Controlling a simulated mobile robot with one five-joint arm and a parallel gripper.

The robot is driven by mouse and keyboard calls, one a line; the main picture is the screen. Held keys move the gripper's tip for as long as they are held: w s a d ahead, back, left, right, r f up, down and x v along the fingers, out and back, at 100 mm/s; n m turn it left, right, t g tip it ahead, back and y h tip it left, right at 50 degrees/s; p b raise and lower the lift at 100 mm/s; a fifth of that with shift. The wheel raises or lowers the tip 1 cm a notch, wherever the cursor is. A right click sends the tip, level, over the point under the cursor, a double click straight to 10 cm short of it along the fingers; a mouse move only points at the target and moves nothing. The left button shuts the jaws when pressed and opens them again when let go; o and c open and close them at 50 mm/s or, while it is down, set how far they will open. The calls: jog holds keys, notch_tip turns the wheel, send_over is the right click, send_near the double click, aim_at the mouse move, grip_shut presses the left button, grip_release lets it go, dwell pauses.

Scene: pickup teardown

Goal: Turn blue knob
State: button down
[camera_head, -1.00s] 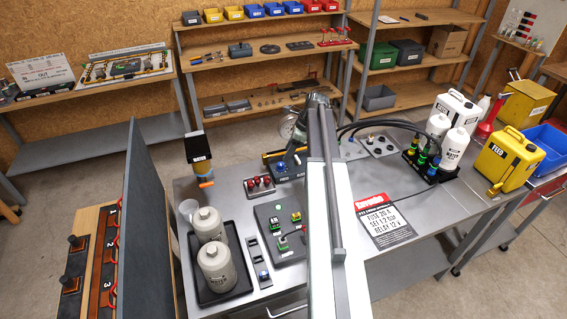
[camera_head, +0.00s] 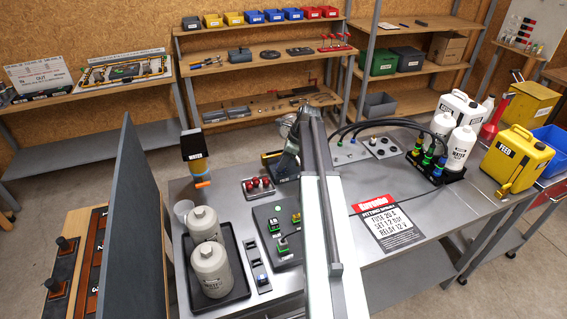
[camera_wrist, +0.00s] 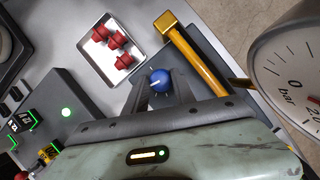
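The blue knob (camera_wrist: 160,82) shows in the wrist view, with a white pointer line toward the left. It sits on a dark panel beside a yellow-handled lever (camera_wrist: 190,58). My gripper (camera_wrist: 161,85) is open, its two dark fingers on either side of the knob with what looks like a small gap. Whether a finger touches the knob, I cannot tell.
A gauge (camera_wrist: 292,72) stands close on the right. A tray with red parts (camera_wrist: 112,48) lies to the left, and a panel with green-lit switches (camera_wrist: 45,112) is at lower left. Bottles (camera_head: 209,262) stand in a black tray at the bench's left.

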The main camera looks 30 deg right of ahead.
jog(key=shift+n, duration=0.4)
jog(key=c, duration=1.1)
grip_release()
jog(key=shift+o, duration=0.2)
jog(key=shift+r, duration=0.1)
jog(key=p+v, duration=0.7)
jog(key=shift+r, duration=0.25)
jog(key=shift+s+d, duration=0.1)
jog(key=shift+d, duration=0.05)
